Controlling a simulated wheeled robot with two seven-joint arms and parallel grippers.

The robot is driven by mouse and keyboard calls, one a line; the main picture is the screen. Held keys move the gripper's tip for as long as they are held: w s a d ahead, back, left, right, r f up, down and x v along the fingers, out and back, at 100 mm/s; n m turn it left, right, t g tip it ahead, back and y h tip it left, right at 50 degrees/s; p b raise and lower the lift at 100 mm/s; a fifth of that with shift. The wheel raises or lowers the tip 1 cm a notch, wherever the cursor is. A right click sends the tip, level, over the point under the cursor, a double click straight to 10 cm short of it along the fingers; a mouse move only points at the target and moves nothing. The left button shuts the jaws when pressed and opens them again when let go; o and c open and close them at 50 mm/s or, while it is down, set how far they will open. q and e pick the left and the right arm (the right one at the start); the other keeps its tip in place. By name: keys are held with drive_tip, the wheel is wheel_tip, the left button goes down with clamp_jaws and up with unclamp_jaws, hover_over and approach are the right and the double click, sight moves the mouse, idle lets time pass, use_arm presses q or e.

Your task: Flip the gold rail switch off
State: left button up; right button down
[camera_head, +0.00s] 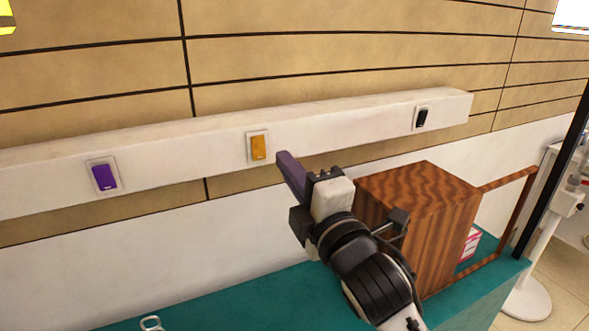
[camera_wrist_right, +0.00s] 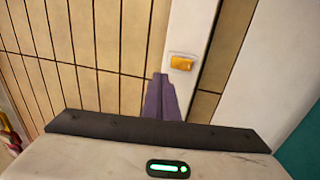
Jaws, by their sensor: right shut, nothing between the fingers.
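The gold switch (camera_head: 258,147) sits in a pale plate on the white wall rail (camera_head: 330,118), between a purple switch and a black one. It also shows in the right wrist view (camera_wrist_right: 182,63), just beyond and to the right of the fingertips. My right gripper (camera_head: 284,157) is shut and empty, its purple fingers pointing at the rail just right of the gold switch. In the right wrist view the shut fingers (camera_wrist_right: 160,78) appear apart from the switch. I cannot tell the exact gap in depth. My left gripper is not in view.
A purple switch (camera_head: 104,176) is on the rail at left, a black switch (camera_head: 422,118) at right. A brown wooden box (camera_head: 440,225) stands on the teal counter (camera_head: 215,300), right of my right arm. A white stand (camera_head: 530,295) is at far right.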

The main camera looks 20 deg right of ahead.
drive_tip(key=shift+s+d+r, duration=0.1)
drive_tip(key=shift+s+r, duration=0.1)
drive_tip(key=shift+s, duration=0.8)
drive_tip(key=s+a+f+m+g+y, duration=0.1)
drive_tip(key=s+f+m+g, duration=0.25)
drive_tip(key=f, duration=1.15)
drive_tip(key=s+a+f+m+g, duration=0.1)
drive_tip(key=s+f+m+g, duration=0.3)
drive_tip(key=f, duration=1.2)
drive_tip(key=s+f+m+g, duration=0.4)
drive_tip(key=s+f+m, duration=0.5)
drive_tip(key=s+f, duration=0.6)
wheel_tip(320, 180, down, 4)
drive_tip(key=shift+s+d+r, duration=0.2)
drive_tip(key=shift+s, duration=0.2)
